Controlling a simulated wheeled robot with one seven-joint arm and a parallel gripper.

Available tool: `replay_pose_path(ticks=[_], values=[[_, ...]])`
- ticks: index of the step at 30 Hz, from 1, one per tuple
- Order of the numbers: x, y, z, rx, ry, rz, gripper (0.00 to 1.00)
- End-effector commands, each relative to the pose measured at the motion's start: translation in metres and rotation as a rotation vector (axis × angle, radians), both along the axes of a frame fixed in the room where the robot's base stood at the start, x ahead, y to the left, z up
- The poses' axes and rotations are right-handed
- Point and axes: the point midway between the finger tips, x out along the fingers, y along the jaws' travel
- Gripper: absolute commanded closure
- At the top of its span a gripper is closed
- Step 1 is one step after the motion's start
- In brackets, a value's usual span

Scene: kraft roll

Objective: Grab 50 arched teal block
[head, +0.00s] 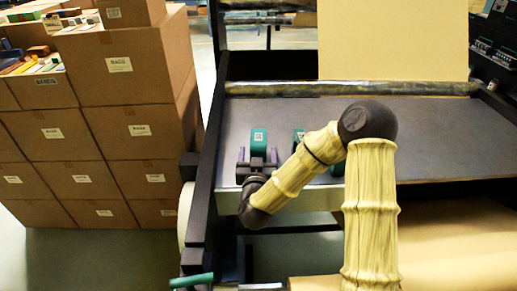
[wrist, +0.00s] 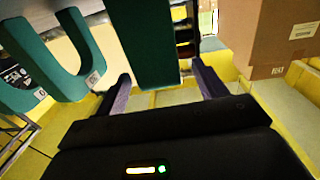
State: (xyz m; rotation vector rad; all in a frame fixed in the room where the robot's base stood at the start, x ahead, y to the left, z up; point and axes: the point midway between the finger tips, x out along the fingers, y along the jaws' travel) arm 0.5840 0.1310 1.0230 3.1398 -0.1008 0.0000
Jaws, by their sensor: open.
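A teal block (head: 259,140) with a white label stands on the grey tabletop, directly in front of my gripper (head: 258,155). In the wrist view a teal block (wrist: 147,42) lies between and beyond the two open fingers of my gripper (wrist: 162,84). The fingers hold nothing. A second teal block (wrist: 88,72) with a U-shaped arch and small white labels is to the left in the wrist view. In the head view another teal block (head: 298,135) shows partly behind my arm. I cannot read the number on any label.
The grey tabletop (head: 430,140) is clear on the right, with a metal roller (head: 350,89) along its back. Stacked cardboard boxes (head: 135,70) stand left of the machine. Brown paper (head: 450,240) lies at the front right. A teal piece (head: 192,281) is at the lower left.

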Motion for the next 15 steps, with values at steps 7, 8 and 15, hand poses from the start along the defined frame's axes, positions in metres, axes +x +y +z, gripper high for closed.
replay_pose_path(ticks=[7, 8, 15], values=[[0.019, -0.003, 0.002, 0.003, 0.001, -0.004, 0.29], [0.023, -0.004, 0.003, 0.003, 0.002, -0.005, 0.29], [0.051, -0.005, 0.002, 0.001, 0.0, -0.001, 0.29]])
